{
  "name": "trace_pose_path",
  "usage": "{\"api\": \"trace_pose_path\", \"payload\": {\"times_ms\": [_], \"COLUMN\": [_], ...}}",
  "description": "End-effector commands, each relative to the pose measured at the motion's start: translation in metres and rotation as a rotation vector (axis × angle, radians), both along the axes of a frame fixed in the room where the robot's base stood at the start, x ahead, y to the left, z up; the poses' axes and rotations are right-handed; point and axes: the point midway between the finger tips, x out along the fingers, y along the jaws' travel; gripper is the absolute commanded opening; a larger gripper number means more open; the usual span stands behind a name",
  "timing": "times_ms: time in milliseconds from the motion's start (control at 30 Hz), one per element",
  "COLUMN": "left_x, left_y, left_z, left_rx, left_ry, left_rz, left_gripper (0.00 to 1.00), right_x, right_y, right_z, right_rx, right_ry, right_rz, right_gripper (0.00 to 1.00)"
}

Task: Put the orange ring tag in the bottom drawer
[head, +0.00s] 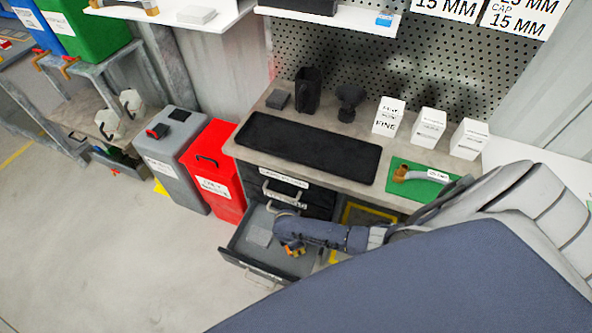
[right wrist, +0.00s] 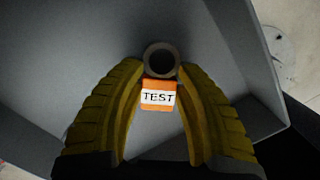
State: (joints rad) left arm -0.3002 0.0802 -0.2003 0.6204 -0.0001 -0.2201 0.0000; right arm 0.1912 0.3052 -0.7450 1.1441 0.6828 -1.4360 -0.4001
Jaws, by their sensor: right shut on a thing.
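The orange ring tag (right wrist: 158,88) has a white label reading TEST and a grey ring at its far end. In the right wrist view it sits between the yellow fingers of my right gripper (right wrist: 160,70), which is shut on it. In the head view my right gripper (head: 294,250) is low over the open bottom drawer (head: 250,268) of the workbench. The grey drawer walls surround the tag in the right wrist view. I cannot tell whether the tag touches the drawer floor. My left gripper is not in view.
Closed dark drawers (head: 284,190) with handles sit above the open one. A red bin (head: 214,172) and a grey bin (head: 172,160) stand left of the bench. A flat grey piece (head: 258,236) lies in the drawer. The floor in front is clear.

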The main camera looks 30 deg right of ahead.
Motion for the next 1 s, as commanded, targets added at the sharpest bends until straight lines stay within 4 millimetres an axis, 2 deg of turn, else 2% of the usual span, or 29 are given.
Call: {"api": "trace_pose_path", "payload": {"times_ms": [133, 600, 633, 800, 1000], "left_x": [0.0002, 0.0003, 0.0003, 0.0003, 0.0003], "left_y": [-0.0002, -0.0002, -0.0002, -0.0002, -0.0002], "left_z": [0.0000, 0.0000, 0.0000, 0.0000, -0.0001], "left_rx": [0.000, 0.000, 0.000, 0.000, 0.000], "left_ry": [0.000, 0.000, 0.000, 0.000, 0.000], "left_rz": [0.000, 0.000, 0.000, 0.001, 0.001], "left_gripper": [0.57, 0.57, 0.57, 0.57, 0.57], "right_x": [-0.0022, -0.0026, -0.0026, -0.0026, -0.0027], "right_y": [0.0027, 0.0027, 0.0025, 0.0026, 0.0027], "right_z": [-0.0095, -0.0137, -0.0138, -0.0136, -0.0135], "right_rx": [0.001, 0.001, 0.001, 0.002, 0.002], "right_ry": [0.003, 0.003, 0.003, 0.003, 0.003], "right_rz": [0.001, 0.002, 0.002, 0.002, 0.002], "right_gripper": [0.04, 0.04, 0.38, 0.57, 0.57]}}
